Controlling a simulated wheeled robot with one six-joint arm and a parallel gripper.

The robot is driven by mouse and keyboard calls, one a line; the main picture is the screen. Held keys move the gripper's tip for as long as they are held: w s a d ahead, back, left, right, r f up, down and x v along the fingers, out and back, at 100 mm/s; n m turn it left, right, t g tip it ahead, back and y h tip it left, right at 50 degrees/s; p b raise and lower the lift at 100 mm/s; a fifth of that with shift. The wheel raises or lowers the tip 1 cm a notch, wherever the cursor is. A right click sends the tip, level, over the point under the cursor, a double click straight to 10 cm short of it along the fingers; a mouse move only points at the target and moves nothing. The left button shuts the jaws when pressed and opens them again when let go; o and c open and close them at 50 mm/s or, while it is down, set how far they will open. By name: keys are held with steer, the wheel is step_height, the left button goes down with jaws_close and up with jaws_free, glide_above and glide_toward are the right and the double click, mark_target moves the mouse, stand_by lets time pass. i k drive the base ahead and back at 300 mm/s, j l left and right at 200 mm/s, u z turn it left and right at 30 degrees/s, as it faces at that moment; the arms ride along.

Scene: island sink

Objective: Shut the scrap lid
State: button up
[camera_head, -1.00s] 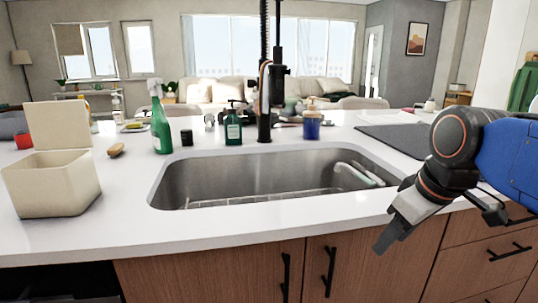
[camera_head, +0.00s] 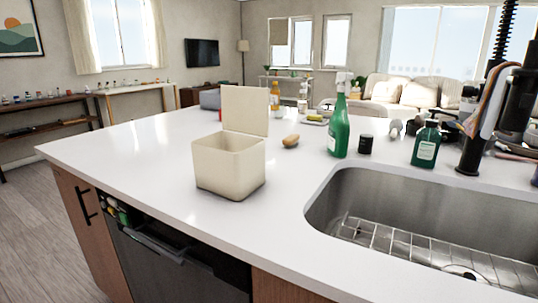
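The scrap bin (camera_head: 228,168) is a cream, square box standing on the white counter to the left of the sink. Its lid (camera_head: 245,110) is open and stands upright along the back edge of the box. The front and right side of the bin show, and its inside is mostly hidden from this angle. My gripper is not in view now.
The white counter (camera_head: 130,150) is clear left of and in front of the bin. A brush (camera_head: 291,141), a green spray bottle (camera_head: 338,124), a dark jar (camera_head: 366,144) and a green soap bottle (camera_head: 426,145) stand right of it. The sink (camera_head: 430,220) is at right.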

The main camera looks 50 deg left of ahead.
mark_target(244, 110)
steer(key=k+j+u, duration=0.1)
steer(key=u, duration=0.25)
steer(key=k+j+u, duration=0.1)
steer(key=u, duration=0.95)
steer(key=l+u, duration=0.35)
steer(key=u, duration=0.15)
steer(key=k, duration=0.45)
steer(key=i, duration=0.5)
